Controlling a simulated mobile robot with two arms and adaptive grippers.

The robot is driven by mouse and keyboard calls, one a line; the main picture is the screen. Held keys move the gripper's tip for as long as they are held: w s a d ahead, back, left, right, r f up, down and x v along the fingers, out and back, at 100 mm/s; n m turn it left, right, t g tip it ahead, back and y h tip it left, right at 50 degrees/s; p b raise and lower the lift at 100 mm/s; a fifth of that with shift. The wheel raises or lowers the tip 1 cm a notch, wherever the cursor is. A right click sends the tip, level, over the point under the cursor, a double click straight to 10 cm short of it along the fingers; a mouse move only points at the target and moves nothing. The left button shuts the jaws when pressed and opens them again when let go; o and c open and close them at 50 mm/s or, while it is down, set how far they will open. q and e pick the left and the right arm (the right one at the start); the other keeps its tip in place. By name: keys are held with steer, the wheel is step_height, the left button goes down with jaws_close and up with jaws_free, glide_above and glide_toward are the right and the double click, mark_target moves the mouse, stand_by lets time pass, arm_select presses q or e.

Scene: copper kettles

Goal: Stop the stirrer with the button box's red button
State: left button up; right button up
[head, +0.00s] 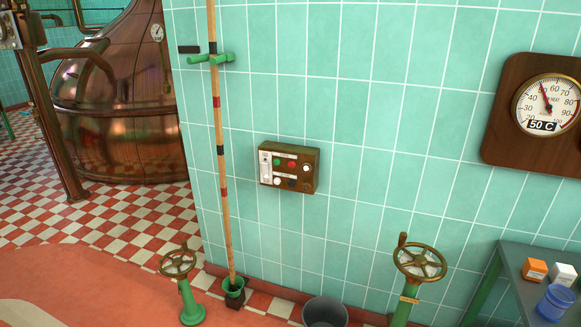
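The button box (289,167) is a small brown box mounted on the turquoise tiled wall, near the middle of the head view. Its face carries a red button (291,164), a green button, a white one and dark ones, with small pale labels. The red button sits in the upper row, just right of the green one. Nothing covers the box. The stirrer itself cannot be made out. Neither of my grippers shows in the head view.
A wooden pole (219,150) stands against the wall left of the box. Handwheels on green stands (191,300) (409,295) and a dark bucket (325,312) are below. A grey table (515,262) is at right, a copper kettle (120,110) at left. A dial (546,103) reads about 50.

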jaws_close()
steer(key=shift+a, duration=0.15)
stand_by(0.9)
